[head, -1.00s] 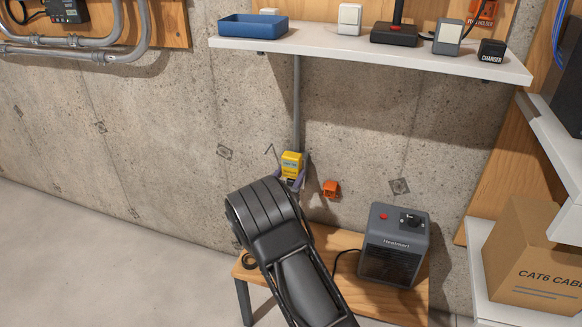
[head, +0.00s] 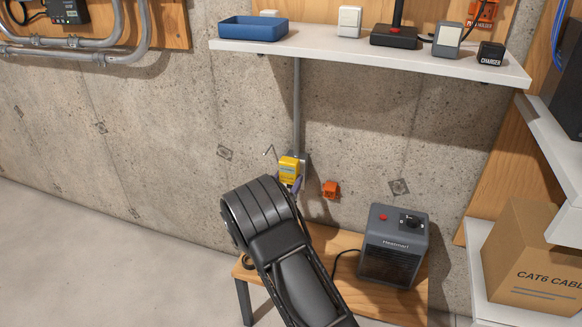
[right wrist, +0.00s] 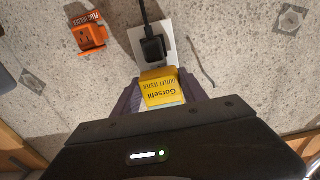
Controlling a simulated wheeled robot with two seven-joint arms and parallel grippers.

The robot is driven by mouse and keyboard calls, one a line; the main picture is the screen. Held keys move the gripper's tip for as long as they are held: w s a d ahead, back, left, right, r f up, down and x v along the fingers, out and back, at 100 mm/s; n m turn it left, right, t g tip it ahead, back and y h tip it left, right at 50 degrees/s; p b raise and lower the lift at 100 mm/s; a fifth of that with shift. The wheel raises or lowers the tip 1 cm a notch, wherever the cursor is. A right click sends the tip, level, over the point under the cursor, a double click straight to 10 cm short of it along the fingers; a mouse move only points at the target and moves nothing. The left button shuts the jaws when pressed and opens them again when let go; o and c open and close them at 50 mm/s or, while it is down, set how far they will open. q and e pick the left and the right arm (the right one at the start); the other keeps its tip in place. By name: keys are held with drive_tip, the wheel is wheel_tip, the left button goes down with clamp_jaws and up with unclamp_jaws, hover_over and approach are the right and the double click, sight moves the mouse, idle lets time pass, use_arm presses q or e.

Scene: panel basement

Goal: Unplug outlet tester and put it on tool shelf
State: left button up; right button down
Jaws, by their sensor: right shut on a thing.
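The yellow outlet tester (head: 289,167) is between the fingers of my right gripper (head: 288,182), low on the concrete wall. The right wrist view shows its yellow labelled body (right wrist: 162,92) gripped from both sides. The outlet plate (head: 304,161) shows just behind and right of the tester. In the wrist view a black plug (right wrist: 153,48) with a cord sits in the outlet plate (right wrist: 135,38). The tester's prongs are hidden. A white wall shelf (head: 345,52) runs above, at upper right. My left gripper is not in view.
On the shelf stand a blue tray (head: 253,27), a white box (head: 349,20), a black base (head: 394,37) and a charger (head: 491,53). Below are an orange plug holder (head: 330,189), a heater (head: 394,245) and a wooden bench (head: 345,241). Free shelf surface lies between tray and white box.

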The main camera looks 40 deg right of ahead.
sight(287, 180)
drive_tip(key=shift+p+v, duration=0.4)
drive_tip(key=shift+v, duration=1.45)
